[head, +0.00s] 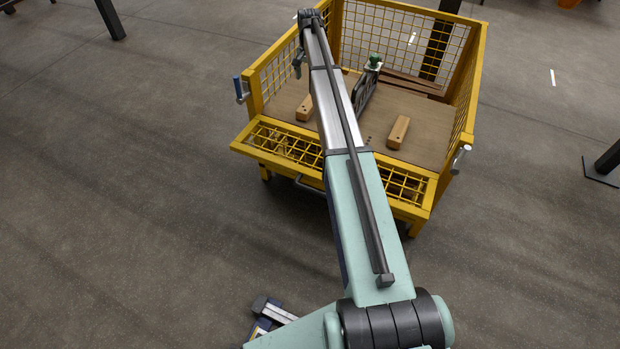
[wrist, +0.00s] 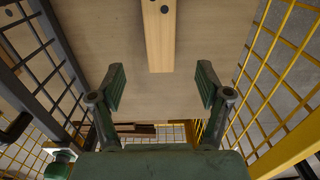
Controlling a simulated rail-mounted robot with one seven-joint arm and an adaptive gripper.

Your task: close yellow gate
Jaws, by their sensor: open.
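The yellow gate (head: 270,160) is the mesh front panel of a yellow cage cart (head: 474,85). It is folded down and outward at the near side in the head view, so the cart's front is open. My arm crosses over its middle and hides part of it. The gate is not clearly visible in the wrist view. My gripper (wrist: 160,92) is open and empty inside the cart, its green fingers on either side of the line of a wooden block (wrist: 160,35). I cannot tell its height above the floor. In the head view my arm hides most of the gripper.
Wooden blocks lie on the cart floor, left (head: 305,107) and right (head: 398,132). A dark mesh panel (wrist: 50,50) stands beside my gripper, with a green-topped part (head: 375,62) near it. Latch handles sit at the left (head: 238,90) and right (head: 460,158) front posts. Floor left of the cart is clear.

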